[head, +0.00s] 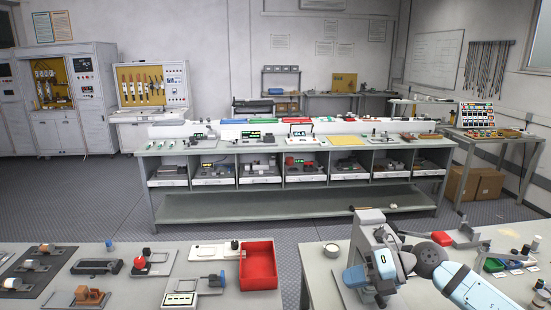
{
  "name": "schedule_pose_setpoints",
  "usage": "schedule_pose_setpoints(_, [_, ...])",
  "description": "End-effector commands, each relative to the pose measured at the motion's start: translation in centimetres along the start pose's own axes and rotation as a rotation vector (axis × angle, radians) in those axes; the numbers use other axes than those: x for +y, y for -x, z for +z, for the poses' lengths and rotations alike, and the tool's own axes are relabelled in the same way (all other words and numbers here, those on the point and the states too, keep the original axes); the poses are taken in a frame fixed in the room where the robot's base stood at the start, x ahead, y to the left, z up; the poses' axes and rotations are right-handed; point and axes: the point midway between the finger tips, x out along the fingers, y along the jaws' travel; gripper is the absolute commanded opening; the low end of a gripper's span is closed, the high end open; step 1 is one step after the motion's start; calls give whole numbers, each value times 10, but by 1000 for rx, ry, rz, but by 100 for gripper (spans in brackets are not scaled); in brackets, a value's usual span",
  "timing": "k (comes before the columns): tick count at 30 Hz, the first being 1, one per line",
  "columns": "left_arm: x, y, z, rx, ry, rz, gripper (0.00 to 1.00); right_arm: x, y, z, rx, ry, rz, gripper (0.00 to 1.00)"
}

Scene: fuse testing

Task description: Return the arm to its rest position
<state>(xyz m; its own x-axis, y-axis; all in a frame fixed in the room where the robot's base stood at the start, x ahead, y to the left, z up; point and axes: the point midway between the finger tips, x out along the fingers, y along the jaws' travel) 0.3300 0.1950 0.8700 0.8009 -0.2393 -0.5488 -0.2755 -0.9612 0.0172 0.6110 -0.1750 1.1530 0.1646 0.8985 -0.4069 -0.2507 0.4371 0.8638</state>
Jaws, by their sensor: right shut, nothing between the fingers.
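My right arm comes in from the lower right with a light blue link. Its wrist and right gripper (378,298) are over the left part of the right-hand near table (322,290). The fingers point down and are small and partly hidden by the wrist. The gripper is shut with nothing seen between the fingers. My left arm and gripper are not in view.
A near-left table holds fixtures, a red bin (259,266) and a black device (97,267). A long workbench (300,207) stands beyond, with open floor between.

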Motion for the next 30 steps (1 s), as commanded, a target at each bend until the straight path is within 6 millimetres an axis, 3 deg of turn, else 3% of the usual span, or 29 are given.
schedule_pose_setpoints(1, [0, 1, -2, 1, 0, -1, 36, 5, -19, -19, -29, -77, 119, 0])
schedule_pose_setpoints(3, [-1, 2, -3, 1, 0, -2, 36, 12, -35, -37, -95, -195, 277, 0])
schedule_pose_setpoints(6, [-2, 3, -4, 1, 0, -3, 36, 15, -47, -58, -212, -393, 470, 0])
schedule_pose_setpoints(9, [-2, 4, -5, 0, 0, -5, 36, 5, -50, -76, -348, -620, 620, 0])
schedule_pose_setpoints(14, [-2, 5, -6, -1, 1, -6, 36, -37, -48, -115, -588, -1038, 763, 0])
schedule_pose_setpoints(17, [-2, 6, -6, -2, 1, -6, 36, -74, -45, -153, -741, -1322, 789, 0])
schedule_pose_setpoints(21, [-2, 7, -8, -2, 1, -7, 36, -126, -42, -225, -932, -1721, 748, 0])
schedule_pose_setpoints(24, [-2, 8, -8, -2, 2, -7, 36, -151, -43, -278, -1025, -1960, 686, 0])
schedule_pose_setpoints(27, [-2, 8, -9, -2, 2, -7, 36, -164, -43, -318, -1079, -2126, 628, 0])
schedule_pose_setpoints(30, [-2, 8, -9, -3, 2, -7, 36, -170, -43, -341, -1104, -2219, 591, 0])
